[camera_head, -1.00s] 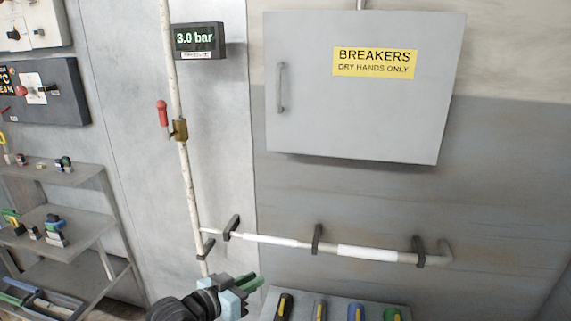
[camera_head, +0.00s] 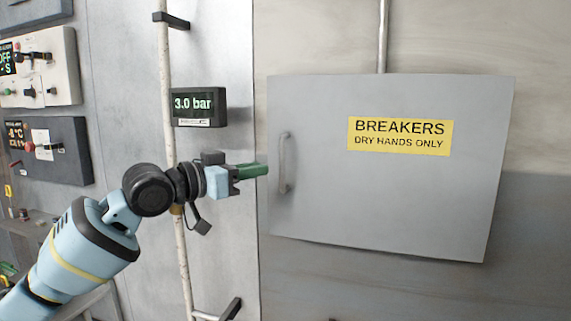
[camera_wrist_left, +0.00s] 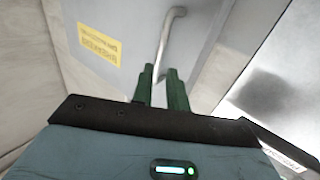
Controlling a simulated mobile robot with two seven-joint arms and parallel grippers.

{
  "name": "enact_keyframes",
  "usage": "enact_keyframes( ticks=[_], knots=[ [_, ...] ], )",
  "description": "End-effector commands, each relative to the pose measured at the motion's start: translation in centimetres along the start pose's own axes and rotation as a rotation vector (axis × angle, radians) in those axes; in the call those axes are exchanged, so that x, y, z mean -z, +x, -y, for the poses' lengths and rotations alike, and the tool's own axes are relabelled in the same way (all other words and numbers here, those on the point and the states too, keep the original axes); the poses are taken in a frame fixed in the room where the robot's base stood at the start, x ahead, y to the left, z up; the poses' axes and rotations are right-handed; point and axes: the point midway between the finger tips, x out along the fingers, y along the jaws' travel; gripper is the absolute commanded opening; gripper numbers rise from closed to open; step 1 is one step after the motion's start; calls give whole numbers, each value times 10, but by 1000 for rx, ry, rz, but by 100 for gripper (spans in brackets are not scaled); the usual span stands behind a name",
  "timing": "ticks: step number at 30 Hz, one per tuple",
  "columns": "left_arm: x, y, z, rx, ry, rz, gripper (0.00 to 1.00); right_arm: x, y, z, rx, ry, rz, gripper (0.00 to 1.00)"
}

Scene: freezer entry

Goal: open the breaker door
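The breaker door (camera_head: 390,200) is a grey panel with a yellow "BREAKERS" label (camera_head: 398,137), and it looks shut. Its vertical bar handle (camera_head: 284,162) is near the left edge. My left gripper (camera_head: 266,170) has green fingers pointing right, just left of the handle in the head view. In the left wrist view its two fingers (camera_wrist_left: 161,72) stand apart with a narrow gap and nothing held between them. The handle (camera_wrist_left: 170,38) shows just beyond the fingertips, in line with the gap; I cannot tell whether they touch. My right gripper is out of view.
A white vertical pipe (camera_head: 166,90) runs behind my left arm. A display reading 3.0 bar (camera_head: 199,107) hangs above the left gripper. Control boxes (camera_head: 47,152) are on the left wall. The wall right of the cabinet is clear.

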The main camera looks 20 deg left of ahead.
Motion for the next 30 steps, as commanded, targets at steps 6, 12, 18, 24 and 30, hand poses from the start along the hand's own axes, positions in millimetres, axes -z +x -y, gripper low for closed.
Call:
enact_keyframes(
  ticks=[6, 12, 18, 24, 30],
  knots=[
    [0, 13, 0, -1, -1, -1, 15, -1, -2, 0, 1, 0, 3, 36],
    [1, 43, 0, -1, -2, -2, 15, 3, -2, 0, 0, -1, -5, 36],
    [0, 68, 0, 0, -1, -1, 15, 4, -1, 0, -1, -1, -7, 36],
    [-1, 78, 0, 1, 1, 0, 15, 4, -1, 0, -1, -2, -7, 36],
    [-1, 78, 0, 1, 1, 0, 15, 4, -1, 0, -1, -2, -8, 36]
  ],
)
